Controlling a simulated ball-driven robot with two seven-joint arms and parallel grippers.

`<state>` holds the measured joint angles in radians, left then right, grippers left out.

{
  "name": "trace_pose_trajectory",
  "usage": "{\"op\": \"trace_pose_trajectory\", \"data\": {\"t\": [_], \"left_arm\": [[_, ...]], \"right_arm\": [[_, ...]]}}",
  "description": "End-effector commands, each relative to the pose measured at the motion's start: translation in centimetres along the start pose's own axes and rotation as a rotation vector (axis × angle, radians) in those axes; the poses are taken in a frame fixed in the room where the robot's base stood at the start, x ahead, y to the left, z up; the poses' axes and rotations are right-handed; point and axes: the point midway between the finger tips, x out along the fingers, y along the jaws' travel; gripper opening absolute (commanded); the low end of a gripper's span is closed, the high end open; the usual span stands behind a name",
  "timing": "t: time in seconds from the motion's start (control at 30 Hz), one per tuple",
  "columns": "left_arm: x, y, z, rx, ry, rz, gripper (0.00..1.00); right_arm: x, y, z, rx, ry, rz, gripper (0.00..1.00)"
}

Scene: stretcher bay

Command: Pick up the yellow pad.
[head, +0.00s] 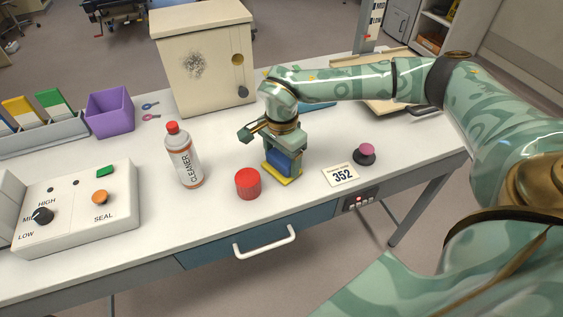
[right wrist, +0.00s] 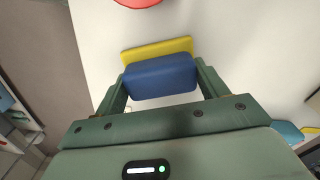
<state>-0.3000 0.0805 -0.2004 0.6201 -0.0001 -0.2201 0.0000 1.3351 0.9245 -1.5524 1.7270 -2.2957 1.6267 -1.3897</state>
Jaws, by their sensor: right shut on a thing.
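The yellow pad (head: 284,179) is a thin flat slab under a blue block (head: 284,163), near the front middle of the white table. In the right wrist view the yellow pad (right wrist: 157,48) shows as a strip along the far side of the blue block (right wrist: 160,76). My right gripper (head: 282,157) points down from above, shut on the blue block, with a finger at each end of it. I cannot tell whether block and pad are joined, or whether the pad touches the table. My left gripper is not in view.
A red cylinder (head: 247,183) and a cleaner bottle (head: 182,155) stand to the left. A beige cabinet (head: 204,62) stands behind. A control box (head: 75,208) is at left.

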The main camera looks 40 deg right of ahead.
Motion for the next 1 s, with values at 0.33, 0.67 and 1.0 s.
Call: {"op": "trace_pose_trajectory", "data": {"t": [0.33,0.67,1.0], "left_arm": [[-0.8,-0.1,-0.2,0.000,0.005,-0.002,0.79],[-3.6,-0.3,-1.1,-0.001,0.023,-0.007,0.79],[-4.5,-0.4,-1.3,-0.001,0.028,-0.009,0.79]], "right_arm": [[-2.2,-0.1,0.0,0.001,0.000,-0.003,0.46],[-10.1,5.4,0.8,-0.001,0.000,-0.005,0.46],[-12.6,12.8,1.9,0.000,-0.001,0.000,0.46]]}}
